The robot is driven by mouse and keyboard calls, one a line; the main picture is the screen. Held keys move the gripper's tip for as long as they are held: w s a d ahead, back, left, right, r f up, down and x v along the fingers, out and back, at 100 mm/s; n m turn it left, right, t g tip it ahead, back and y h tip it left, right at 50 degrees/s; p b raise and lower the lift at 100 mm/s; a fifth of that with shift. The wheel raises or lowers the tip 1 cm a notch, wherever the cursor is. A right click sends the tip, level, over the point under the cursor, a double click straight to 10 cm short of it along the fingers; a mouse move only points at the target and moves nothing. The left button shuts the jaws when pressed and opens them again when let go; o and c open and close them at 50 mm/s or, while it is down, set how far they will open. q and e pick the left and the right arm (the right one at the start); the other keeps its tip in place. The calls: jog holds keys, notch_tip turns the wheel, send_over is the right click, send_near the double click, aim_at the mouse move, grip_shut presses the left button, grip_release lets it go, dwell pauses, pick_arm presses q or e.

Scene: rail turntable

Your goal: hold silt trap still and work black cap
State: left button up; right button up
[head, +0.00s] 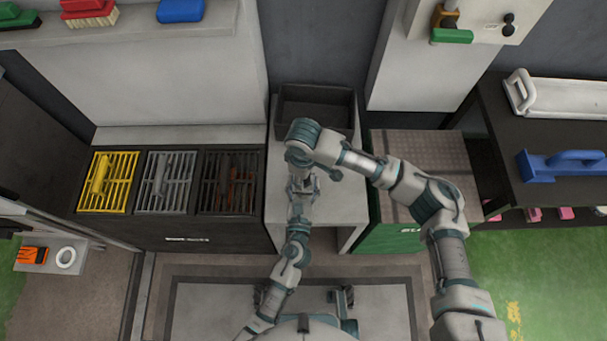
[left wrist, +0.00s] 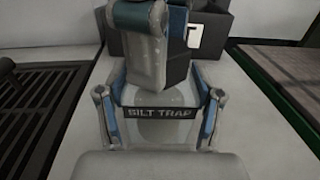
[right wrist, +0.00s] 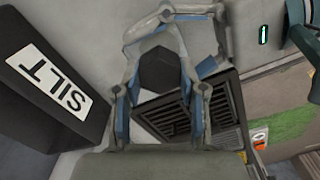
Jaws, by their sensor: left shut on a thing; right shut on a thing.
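The silt trap (left wrist: 160,98) is a pale, translucent cup with a dark SILT TRAP band, standing upright over the light bench top in the left wrist view. My left gripper (left wrist: 158,122) is shut around its sides. The black cap (right wrist: 160,68) is a dark, faceted piece, seen from above in the right wrist view. My right gripper (right wrist: 158,62) is shut on the cap, directly above the trap. In the head view both grippers meet over the bench; the right arm hides most of the trap and cap.
A dark open bin (head: 315,108), labelled SILT in the right wrist view (right wrist: 60,92), stands behind the grippers. Yellow (head: 108,182), grey (head: 166,182) and dark (head: 230,182) grates lie left. A green-fronted unit (head: 400,236) stands right. The front of the light bench (head: 345,200) is clear.

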jog(key=n, duration=0.4)
jog(key=shift+f, duration=0.1)
jog(key=shift+n, duration=0.3)
jog(key=shift+n, duration=0.3)
jog(key=n, duration=0.5)
jog(key=shift+d, duration=0.1)
jog(key=o, duration=1.1)
jog(key=shift+o, duration=1.2)
jog(key=shift+r, duration=0.2)
